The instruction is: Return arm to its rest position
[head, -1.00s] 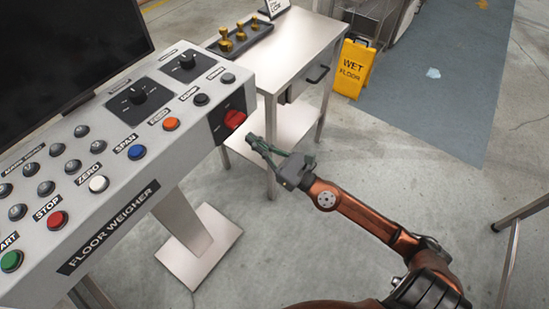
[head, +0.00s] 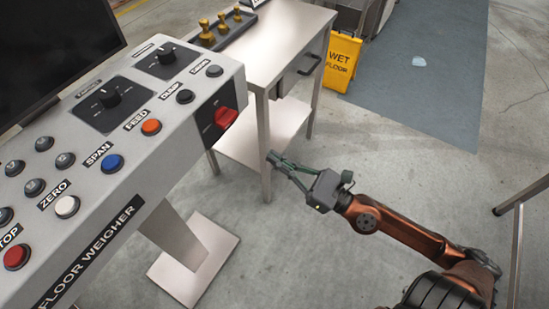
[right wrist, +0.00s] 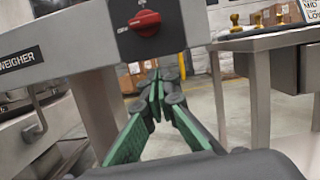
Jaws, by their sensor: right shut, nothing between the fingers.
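My right gripper (head: 275,160) is shut and empty in the head view. It hangs in free air to the right of the floor weigher's console (head: 150,190), in front of the steel side table's leg in the picture. Its green-padded fingers also show in the right wrist view (right wrist: 155,85), pointing toward the space below the console's red rotary switch (right wrist: 145,22). That red switch (head: 226,117) sits on the console's right end, apart from the fingers. My left gripper is not in view.
A steel table (head: 283,40) with brass weights (head: 222,28) on a dark tray stands behind. A yellow wet floor sign (head: 341,62) stands beside it. Another steel table edge (head: 525,197) is at the right. The floor (head: 400,150) between is clear.

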